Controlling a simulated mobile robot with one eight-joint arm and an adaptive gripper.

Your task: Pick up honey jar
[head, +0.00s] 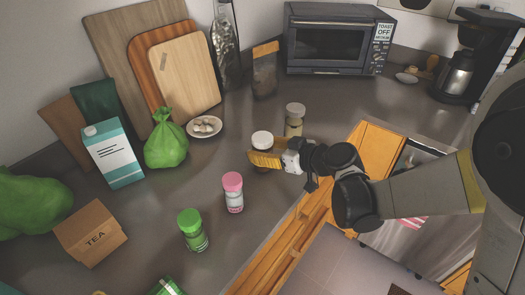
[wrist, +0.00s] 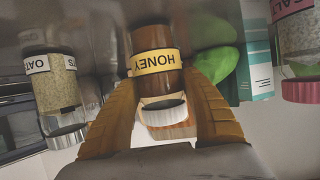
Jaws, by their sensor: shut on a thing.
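The honey jar (wrist: 152,38) is brown with a yellow label reading HONEY and a pale lid. It appears upside down in the wrist view, between the two yellow-brown fingers of my gripper (wrist: 158,90). In the head view, the jar's white lid (head: 262,138) shows just behind my gripper (head: 257,159); the fingers hide much of its body. My gripper is shut on the jar. I cannot tell whether the jar's base touches the counter.
An oats jar (head: 294,118) stands close behind the honey jar. A pink-lidded jar (head: 233,192) and a green-lidded jar (head: 193,230) stand nearer the front. A green bag (head: 166,140), plate (head: 204,128) and carton (head: 113,153) are at left. Counter behind is partly clear.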

